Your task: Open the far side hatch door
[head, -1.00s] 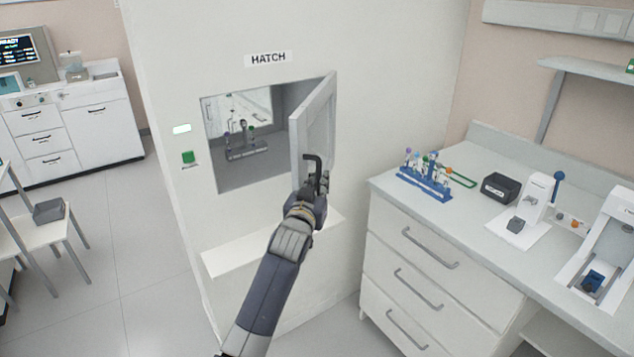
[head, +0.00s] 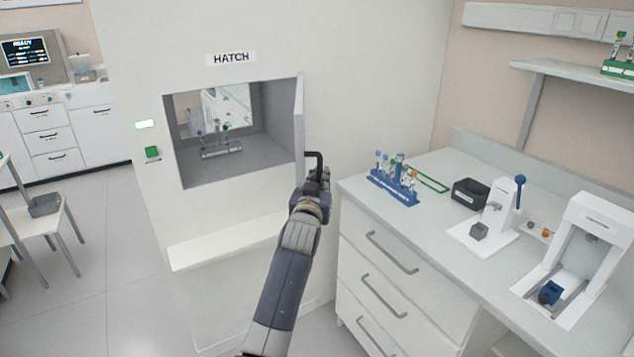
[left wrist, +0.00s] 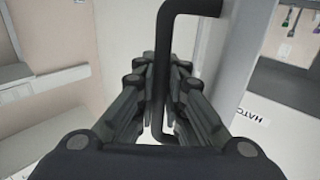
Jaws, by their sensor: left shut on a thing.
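The hatch door (head: 299,125) is a pale panel hinged at the right side of the opening under the HATCH sign (head: 231,58). It stands swung out and shows nearly edge-on in the head view; it also shows in the left wrist view (left wrist: 238,60). Its black bar handle (head: 314,154) shows in the left wrist view too (left wrist: 188,7). My left gripper (head: 317,176) is shut on this handle, with the fingers around the bar in the left wrist view (left wrist: 165,75). My right gripper is not in view.
A rack with tubes (head: 221,150) stands inside the hatch. A ledge (head: 225,240) juts out below the opening. At right, close to the door, a counter (head: 450,160) with drawers carries a blue tube rack (head: 393,188) and devices.

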